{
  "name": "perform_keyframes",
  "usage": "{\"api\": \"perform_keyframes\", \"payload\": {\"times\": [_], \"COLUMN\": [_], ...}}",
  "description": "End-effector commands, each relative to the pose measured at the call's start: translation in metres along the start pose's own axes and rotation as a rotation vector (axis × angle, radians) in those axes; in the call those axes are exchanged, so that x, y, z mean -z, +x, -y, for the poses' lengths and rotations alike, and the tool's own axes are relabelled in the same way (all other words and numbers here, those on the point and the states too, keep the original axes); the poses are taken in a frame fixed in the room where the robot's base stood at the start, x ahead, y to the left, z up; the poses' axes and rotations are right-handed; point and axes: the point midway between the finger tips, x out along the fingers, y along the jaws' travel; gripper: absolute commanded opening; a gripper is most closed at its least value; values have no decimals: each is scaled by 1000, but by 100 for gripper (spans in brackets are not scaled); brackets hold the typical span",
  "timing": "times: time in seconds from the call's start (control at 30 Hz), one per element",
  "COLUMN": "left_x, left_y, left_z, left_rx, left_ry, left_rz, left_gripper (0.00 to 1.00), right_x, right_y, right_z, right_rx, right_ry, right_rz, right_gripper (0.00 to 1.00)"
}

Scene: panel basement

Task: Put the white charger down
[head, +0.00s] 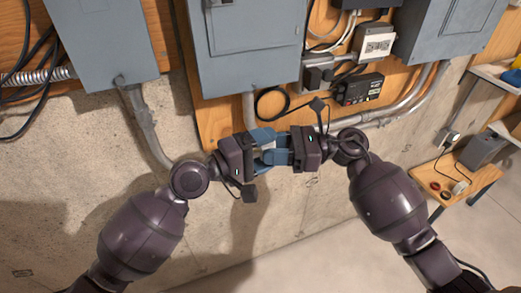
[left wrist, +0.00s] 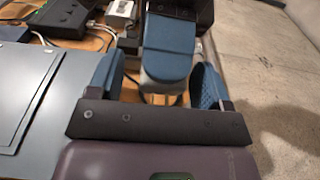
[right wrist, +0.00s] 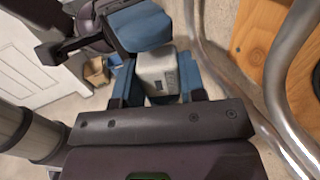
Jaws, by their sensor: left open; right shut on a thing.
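The white charger (right wrist: 158,72) is a small pale block between the blue fingers of my right gripper (head: 280,148), which is shut on it. In the left wrist view the charger (left wrist: 162,86) shows only partly, below a blue finger of the right gripper. My left gripper (head: 260,150) is open, its fingers on either side of the charger and the right gripper's fingertips. Whether the left fingers touch the charger cannot be told. Both grippers meet in mid-air in front of the wall.
Grey electrical boxes (head: 250,45) and a black device (head: 360,90) with cables hang on a wooden panel (head: 215,120). Metal conduits run along the wall. At right stands a low wooden table (head: 480,188) with small items and a grey box (head: 484,150). Floor below is clear.

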Motion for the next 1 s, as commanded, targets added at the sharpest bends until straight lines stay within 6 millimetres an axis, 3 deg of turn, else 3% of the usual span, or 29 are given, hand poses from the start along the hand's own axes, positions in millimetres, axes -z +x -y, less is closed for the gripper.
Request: {"api": "perform_keyframes", "payload": {"times": [0.1, 0.43, 0.47, 0.63, 1.0], "left_x": [0, 0, 0, 0, 0], "left_y": [0, 0, 0, 0, 0], "left_z": [0, 0, -1, -1, -1], "left_rx": [0, -1, -1, -2, -2], "left_ry": [0, 1, 1, 1, 2], "left_rz": [0, 0, 0, 0, -1], "left_gripper": [71, 20, 19, 19, 19], "right_x": [0, 0, 0, 1, 1], "right_y": [0, 0, 0, 0, -7], "right_z": [0, 0, 0, 0, 0], "right_rx": [0, 0, 0, 0, 0], "right_ry": [0, 0, 0, 1, 1], "right_rz": [0, 0, -1, -1, -2], "right_gripper": [0, 0, 39, 65, 67]}}
